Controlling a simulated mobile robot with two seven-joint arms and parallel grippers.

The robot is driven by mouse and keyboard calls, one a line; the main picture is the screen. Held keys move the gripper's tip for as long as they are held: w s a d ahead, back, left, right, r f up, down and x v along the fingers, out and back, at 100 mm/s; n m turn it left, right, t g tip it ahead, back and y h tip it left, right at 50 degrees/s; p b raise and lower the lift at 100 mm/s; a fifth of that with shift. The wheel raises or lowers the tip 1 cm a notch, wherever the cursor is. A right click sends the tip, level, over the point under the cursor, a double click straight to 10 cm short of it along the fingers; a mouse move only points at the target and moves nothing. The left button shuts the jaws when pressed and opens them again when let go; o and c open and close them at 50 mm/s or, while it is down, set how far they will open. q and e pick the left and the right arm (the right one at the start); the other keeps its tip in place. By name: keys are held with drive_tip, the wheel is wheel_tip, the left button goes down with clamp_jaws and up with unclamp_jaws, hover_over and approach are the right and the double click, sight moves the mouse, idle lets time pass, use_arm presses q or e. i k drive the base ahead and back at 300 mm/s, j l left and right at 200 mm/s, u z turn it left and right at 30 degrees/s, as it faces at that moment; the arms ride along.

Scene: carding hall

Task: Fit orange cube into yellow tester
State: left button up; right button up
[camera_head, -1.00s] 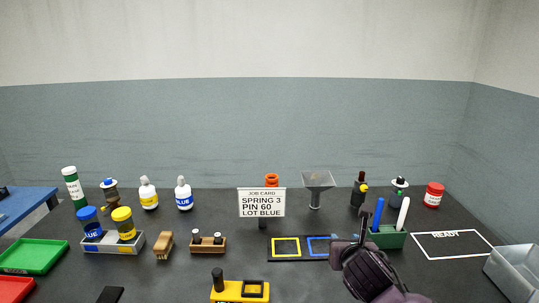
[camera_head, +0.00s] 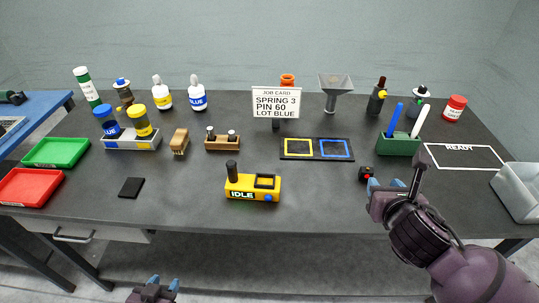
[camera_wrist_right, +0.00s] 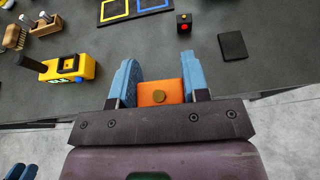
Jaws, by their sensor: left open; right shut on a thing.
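The yellow tester (camera_head: 240,187) stands on the dark bench near its front edge, labelled IDLE, with a black upright handle at its left and a dark square opening at its right. It also shows at the left of the right wrist view (camera_wrist_right: 55,70). My right gripper (camera_head: 388,184) is to the right of the tester, near the bench's front edge. In the right wrist view, its blue fingers are shut on the orange cube (camera_wrist_right: 153,88), which bears a round brass-coloured spot. The cube is hidden in the head view. My left gripper (camera_head: 162,284) is open and empty, low in front of the bench.
A small black box with a red button (camera_head: 366,174) is just left of my right gripper. A two-square mat (camera_head: 317,159), job card (camera_head: 276,103) and green pen holder (camera_head: 398,145) stand behind. Bench between tester and box is clear.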

sight(264, 180)
drive_tip(key=l, duration=0.3)
drive_tip(key=i+l, duration=0.1)
drive_tip(key=l, duration=0.2)
drive_tip(key=l+u, duration=0.15)
drive_tip(key=u, duration=1.05)
